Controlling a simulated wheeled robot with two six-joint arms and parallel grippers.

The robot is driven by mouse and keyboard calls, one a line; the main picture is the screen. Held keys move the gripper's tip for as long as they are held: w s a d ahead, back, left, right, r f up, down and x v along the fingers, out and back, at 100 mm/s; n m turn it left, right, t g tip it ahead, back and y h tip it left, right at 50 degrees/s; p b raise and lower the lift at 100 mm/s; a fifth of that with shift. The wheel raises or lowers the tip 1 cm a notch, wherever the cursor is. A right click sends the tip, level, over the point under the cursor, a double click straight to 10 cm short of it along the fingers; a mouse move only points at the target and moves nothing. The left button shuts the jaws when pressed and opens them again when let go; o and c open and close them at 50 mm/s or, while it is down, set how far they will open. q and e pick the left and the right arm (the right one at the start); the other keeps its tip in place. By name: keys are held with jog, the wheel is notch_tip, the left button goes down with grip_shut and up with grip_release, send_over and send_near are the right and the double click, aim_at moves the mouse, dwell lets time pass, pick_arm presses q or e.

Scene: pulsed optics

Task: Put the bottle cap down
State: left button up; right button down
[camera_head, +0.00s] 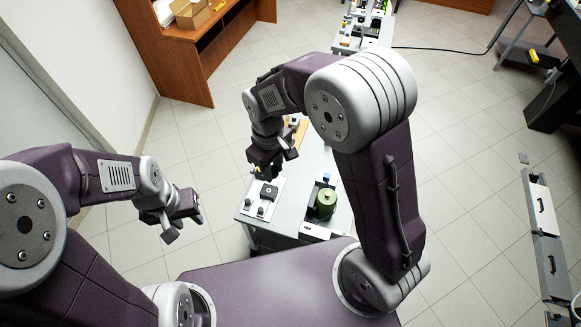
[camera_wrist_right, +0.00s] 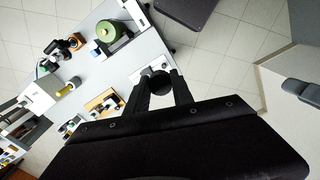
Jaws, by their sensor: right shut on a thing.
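My right gripper (camera_head: 264,172) is low over the left side of the grey table (camera_head: 296,213), above a pale plate (camera_head: 252,208). In the right wrist view, its two black fingers (camera_wrist_right: 160,78) are shut on a round black piece, which I take to be the bottle cap (camera_wrist_right: 160,84). A green rounded container (camera_head: 325,204), also in the wrist view (camera_wrist_right: 111,33), stands to the right of the gripper. My left gripper (camera_head: 184,222) is empty, fingers apart, over the floor left of the table.
An orange-brown block (camera_wrist_right: 103,103) and a yellow-capped item (camera_wrist_right: 65,90) are also on the table. A wooden cabinet (camera_head: 180,60) stands at the back left. The floor around is mostly clear.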

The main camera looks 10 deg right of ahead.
jog(key=w+a+f+n, duration=0.4)
jog(key=n, duration=0.1)
jog(key=s+d+r+m, duration=0.6)
jog(key=d+r+m, duration=0.1)
jog(key=r+m, duration=0.1)
pick_arm(q)
jog(key=shift+o, duration=2)
jog(key=shift+n, duration=0.3)
jog(key=w+d+r+n+g+h, duration=0.1)
jog(key=w+d+r+n+h, duration=0.2)
jog(key=w+r+n+h, duration=0.35)
jog(key=w+d+r+n+h, duration=0.35)
jog(key=w+n+h, duration=0.4)
jog(key=n, duration=0.35)
jog(key=f+x, duration=0.1)
jog(key=x, duration=1.1)
jog(key=shift+w+f+y, duration=0.25)
jog(key=shift+f+y, duration=0.05)
jog(key=shift+y, duration=0.1)
pick_arm(e)
jog(key=w+a+m, duration=0.4)
jog(key=w+a, duration=0.3)
jog(key=a, duration=0.1)
jog(key=shift+r+m, duration=0.15)
jog(key=shift+m, duration=0.25)
